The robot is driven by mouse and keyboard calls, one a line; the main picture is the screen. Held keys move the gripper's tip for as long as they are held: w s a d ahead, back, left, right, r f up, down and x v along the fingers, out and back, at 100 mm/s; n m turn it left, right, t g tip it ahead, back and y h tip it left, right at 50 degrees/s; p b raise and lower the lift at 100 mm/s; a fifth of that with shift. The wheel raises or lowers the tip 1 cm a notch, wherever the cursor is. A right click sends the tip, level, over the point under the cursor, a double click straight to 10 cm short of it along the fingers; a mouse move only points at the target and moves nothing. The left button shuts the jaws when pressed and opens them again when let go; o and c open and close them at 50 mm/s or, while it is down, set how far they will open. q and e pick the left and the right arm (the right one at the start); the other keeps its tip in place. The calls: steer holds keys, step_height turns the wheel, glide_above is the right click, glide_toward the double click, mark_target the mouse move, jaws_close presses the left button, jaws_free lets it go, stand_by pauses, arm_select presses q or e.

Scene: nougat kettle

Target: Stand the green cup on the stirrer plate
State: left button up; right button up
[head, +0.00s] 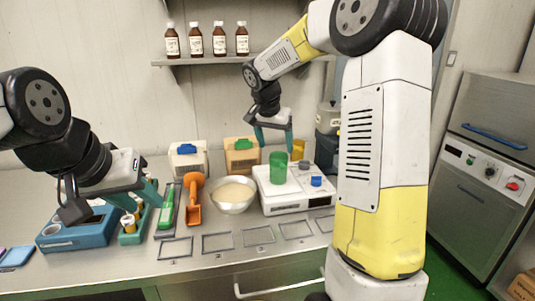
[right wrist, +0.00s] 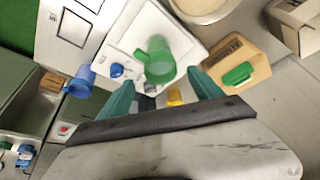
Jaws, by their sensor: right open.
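The green cup (head: 278,168) stands upright on the white stirrer plate (head: 290,203), toward its back left in the head view. In the right wrist view the cup (right wrist: 159,64) is seen from above, on the white top of the stirrer plate (right wrist: 183,45). My right gripper (head: 275,137) is open and empty just above the cup; its teal fingers are apart and do not appear to touch it. My left gripper (head: 110,203) is open at the left, above the blue box, and holds nothing visible.
A metal bowl (head: 232,207) and an orange scoop (head: 194,207) lie left of the stirrer plate. A blue item (head: 316,181) and a yellow cup (head: 299,148) are close to the green cup. Bins stand behind; empty outlined frames (head: 217,242) line the front.

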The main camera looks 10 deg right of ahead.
steer(key=s+r+n+y, duration=0.1)
steer(key=s+r+n, duration=0.35)
steer(key=s, duration=0.95)
steer(key=s+a+n+t+y, duration=0.1)
steer(key=s+y, duration=0.1)
steer(key=s, duration=0.6)
steer(key=s+a+n+t+y, duration=0.1)
steer(key=s+n, duration=0.1)
steer(key=s, duration=0.6)
steer(key=shift+s+a+y, duration=0.15)
steer(key=shift+a+y, duration=0.25)
